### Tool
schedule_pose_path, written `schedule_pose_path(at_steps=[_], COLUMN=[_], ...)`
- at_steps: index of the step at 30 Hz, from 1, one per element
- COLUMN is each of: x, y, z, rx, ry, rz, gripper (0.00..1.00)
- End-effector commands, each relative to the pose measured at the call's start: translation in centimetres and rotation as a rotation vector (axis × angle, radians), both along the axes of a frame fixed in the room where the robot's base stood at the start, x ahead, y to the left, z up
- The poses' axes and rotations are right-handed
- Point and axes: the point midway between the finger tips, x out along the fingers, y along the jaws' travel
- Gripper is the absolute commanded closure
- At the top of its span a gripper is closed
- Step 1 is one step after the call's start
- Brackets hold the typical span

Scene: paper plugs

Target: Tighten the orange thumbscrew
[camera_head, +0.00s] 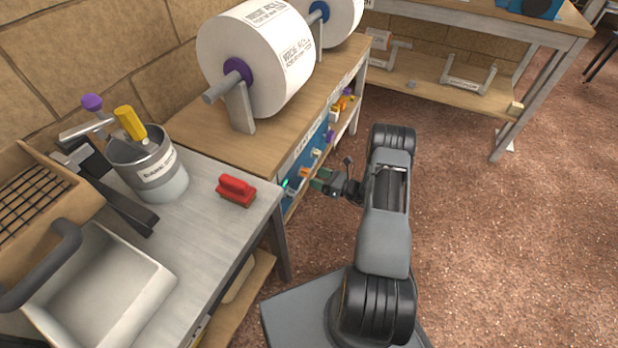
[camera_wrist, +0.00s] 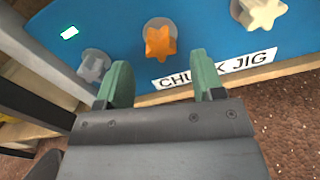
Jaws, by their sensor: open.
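The orange thumbscrew (camera_wrist: 159,42) is star-shaped and sits on a round grey base on the blue panel (camera_wrist: 205,28) in the wrist view. My gripper (camera_wrist: 160,82) is open, with green fingers. The thumbscrew lies beyond the fingertips, roughly midway between them, and nothing is held. A panel label (camera_wrist: 213,68) reading "CHUCK JIG" shows below and right of the screw, partly hidden by the right finger. In the head view, my gripper (camera_head: 322,182) is at the bench front, close to the small orange thumbscrew (camera_head: 305,172).
A grey star knob (camera_wrist: 94,66) is left of the orange one and a cream one (camera_wrist: 262,12) is right. A green light (camera_wrist: 69,32) glows on the panel. A red brush-like block (camera_head: 236,190) lies on the near table. Floor (camera_head: 480,220) is clear at right.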

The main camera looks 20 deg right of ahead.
Motion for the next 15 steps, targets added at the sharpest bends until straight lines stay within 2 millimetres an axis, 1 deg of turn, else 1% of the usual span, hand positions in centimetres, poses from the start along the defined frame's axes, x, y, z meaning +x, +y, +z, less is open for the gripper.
schedule_pose_path(at_steps=[1,15], x=[0.01,0.0], y=[-0.01,0.0], z=[-0.4,-0.57], rx=[-0.061,-0.668], ry=[-0.056,-0.613], rz=[0.0,0.0], gripper=[0.38,0.38])
